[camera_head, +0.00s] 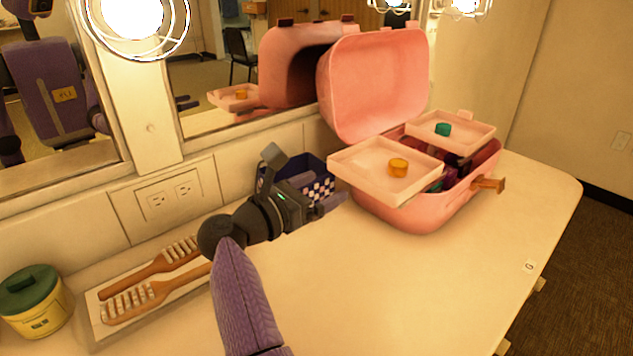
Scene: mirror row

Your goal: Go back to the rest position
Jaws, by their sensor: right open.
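My right gripper (328,206) is black with greyish fingers, on a purple arm that comes in from the bottom. It is open and empty, over the counter just left of the pink case. The pink case (425,214) stands open, its lid raised against the mirror. Two pale trays are spread out above its body: the near tray (358,178) holds an orange round piece (398,167), the far tray (471,137) a green piece (443,129). Dark and purple items lie inside the body, partly hidden. My left gripper is not in view.
A blue checkered basket (318,170) stands behind my gripper, partly covered by it. Two wooden brushes (150,300) lie on a tray at left, beside a yellow jar with green lid (38,305). The counter's front right (400,290) is clear. Mirrors and lit bulbs line the wall.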

